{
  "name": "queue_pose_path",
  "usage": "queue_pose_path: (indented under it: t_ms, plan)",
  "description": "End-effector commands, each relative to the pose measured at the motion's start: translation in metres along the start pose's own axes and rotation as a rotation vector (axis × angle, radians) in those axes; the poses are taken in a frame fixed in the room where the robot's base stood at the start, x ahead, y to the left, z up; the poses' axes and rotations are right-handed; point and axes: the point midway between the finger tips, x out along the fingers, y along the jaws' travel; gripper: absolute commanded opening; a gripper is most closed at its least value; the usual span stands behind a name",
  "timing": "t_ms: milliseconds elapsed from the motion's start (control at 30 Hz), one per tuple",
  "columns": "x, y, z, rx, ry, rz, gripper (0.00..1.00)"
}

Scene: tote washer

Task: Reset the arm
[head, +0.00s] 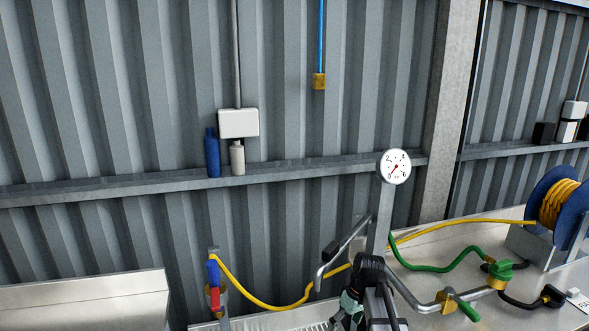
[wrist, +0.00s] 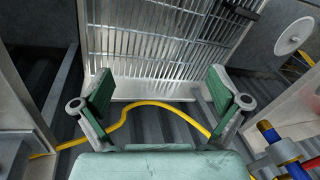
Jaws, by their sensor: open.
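My gripper (wrist: 158,105) is open in the wrist view, with green pads on its two fingers and nothing between them. Beyond the fingers are a metal grating (wrist: 165,50) and a yellow hose (wrist: 150,104). In the head view, part of my arm and gripper shows at the bottom centre, in front of the bench; the fingertips cannot be made out there.
A round gauge (head: 396,167) stands on a post above the bench. A bent metal pipe (head: 420,301) with a green-handled valve (head: 500,270) lies close to my arm. A blue reel (head: 550,190) holds yellow hose at right. A blue-and-red fitting (head: 214,275) stands left.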

Motion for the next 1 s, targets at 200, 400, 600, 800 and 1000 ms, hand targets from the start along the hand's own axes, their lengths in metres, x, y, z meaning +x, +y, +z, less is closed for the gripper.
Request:
queue_pose_path:
  t_ms: [200, 400, 600, 800, 1000]
  plan:
    - [0.099, -0.006, 0.055, 0.125, -0.097, -0.018, 0.98]
    - [0.175, -0.018, 0.109, 0.232, -0.184, -0.021, 0.98]
    - [0.242, -0.037, 0.171, 0.331, -0.274, -0.016, 0.98]
    - [0.297, -0.061, 0.237, 0.422, -0.365, -0.003, 0.98]
    - [0.340, -0.090, 0.307, 0.506, -0.456, 0.017, 0.98]
